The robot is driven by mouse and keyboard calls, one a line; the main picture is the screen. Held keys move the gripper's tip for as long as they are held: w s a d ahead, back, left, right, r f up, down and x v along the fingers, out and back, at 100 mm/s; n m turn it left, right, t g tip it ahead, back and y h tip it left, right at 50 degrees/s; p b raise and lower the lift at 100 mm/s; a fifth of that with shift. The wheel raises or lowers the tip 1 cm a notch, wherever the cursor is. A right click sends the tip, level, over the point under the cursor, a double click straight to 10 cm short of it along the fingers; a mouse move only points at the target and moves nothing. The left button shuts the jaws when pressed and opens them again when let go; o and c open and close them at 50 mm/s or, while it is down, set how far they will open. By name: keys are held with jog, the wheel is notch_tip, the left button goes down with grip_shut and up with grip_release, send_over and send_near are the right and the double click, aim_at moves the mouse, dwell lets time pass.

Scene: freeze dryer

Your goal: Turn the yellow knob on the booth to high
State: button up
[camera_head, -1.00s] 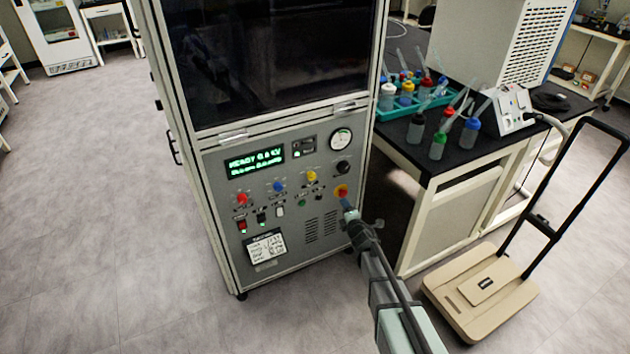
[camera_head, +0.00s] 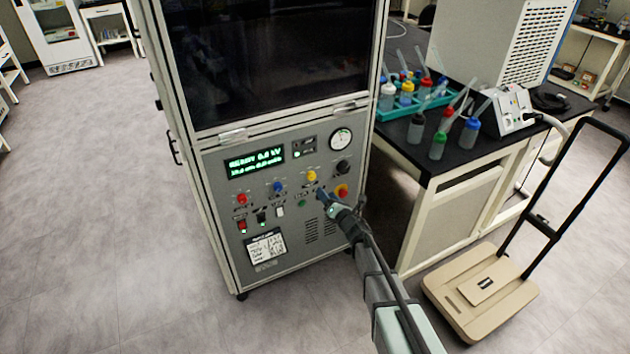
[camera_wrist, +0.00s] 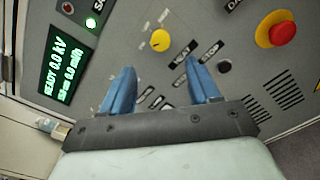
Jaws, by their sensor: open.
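The booth (camera_head: 207,215) is a grey cabinet with a dark window above a control panel. The yellow knob (camera_head: 311,175) sits on the panel right of the blue knob. In the wrist view the yellow knob (camera_wrist: 160,40) is beyond the fingertips, between their lines and a little left of centre, with nothing touching it. My gripper (camera_head: 325,197) is in front of the panel, just below and right of the yellow knob. In the wrist view its two blue fingers (camera_wrist: 160,74) are apart with nothing between them.
A red emergency button on a yellow base (camera_head: 342,191) is close right of my gripper. A red knob (camera_head: 242,199), a blue knob (camera_head: 278,187) and a black knob (camera_head: 343,167) share the panel. A bench (camera_head: 470,150) with bottles and a folding cart (camera_head: 470,320) stand at right.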

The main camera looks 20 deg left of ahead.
aim_at(313, 177)
jog(key=x, duration=1)
jog(key=shift+w+f, duration=0.1)
jog(key=shift+c, duration=0.4)
jog(key=c, duration=1)
jog(key=shift+o, duration=0.2)
